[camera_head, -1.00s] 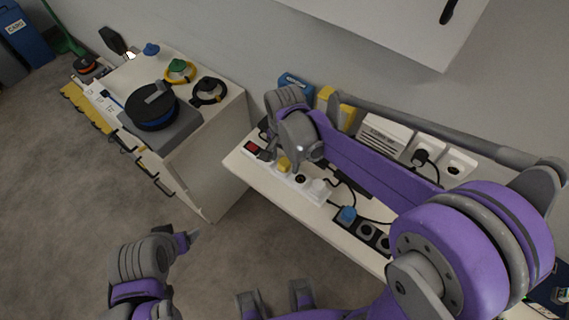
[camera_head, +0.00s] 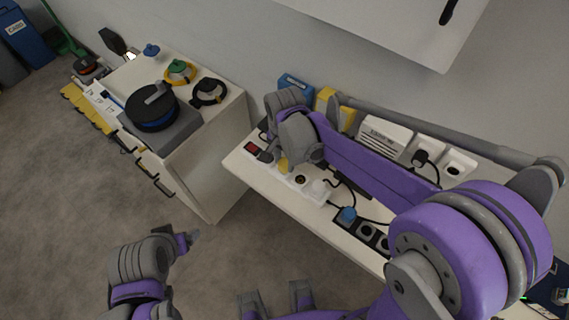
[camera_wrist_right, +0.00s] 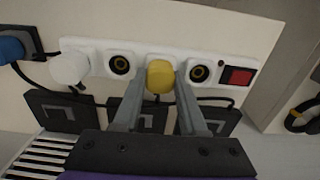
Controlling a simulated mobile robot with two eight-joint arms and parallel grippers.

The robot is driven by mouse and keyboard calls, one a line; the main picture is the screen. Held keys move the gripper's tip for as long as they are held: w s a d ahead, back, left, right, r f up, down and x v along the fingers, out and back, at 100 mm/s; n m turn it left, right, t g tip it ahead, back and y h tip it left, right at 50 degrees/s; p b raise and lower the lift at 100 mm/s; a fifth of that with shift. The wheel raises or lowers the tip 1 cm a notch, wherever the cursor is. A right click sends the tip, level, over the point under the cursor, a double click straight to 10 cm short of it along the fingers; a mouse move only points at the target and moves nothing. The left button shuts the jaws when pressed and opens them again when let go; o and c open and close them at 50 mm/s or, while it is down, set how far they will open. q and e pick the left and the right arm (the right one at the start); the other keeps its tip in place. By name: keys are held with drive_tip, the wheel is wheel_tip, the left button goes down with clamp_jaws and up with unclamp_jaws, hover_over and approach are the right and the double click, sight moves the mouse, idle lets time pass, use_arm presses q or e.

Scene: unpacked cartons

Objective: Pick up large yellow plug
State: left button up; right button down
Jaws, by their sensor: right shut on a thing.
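The yellow plug (camera_wrist_right: 160,77) sits at a white power strip (camera_wrist_right: 213,61), between two round sockets, in the right wrist view. My right gripper (camera_wrist_right: 160,90) is shut on it, with one finger on each side. In the head view the yellow plug (camera_head: 283,165) shows only in part below my right gripper (camera_head: 282,158), whose wrist hides the rest. I cannot tell whether the plug is still seated in its socket. My left gripper (camera_head: 192,238) is over the floor at the lower left, away from the table; its fingers are too unclear to judge.
The white strip also holds a white plug (camera_wrist_right: 69,67) and a red switch (camera_wrist_right: 238,76). A blue plug (camera_head: 346,214) sits on a black strip to the right. A cabinet (camera_head: 215,150) stands left of the table.

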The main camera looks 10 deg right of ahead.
sight(285, 162)
use_arm(q)
drive_tip(key=shift+w+r+p, duration=0.1)
drive_tip(key=shift+r+p, duration=0.3)
drive_tip(key=shift+r, duration=0.1)
use_arm(e)
wheel_tip(285, 162, up, 10)
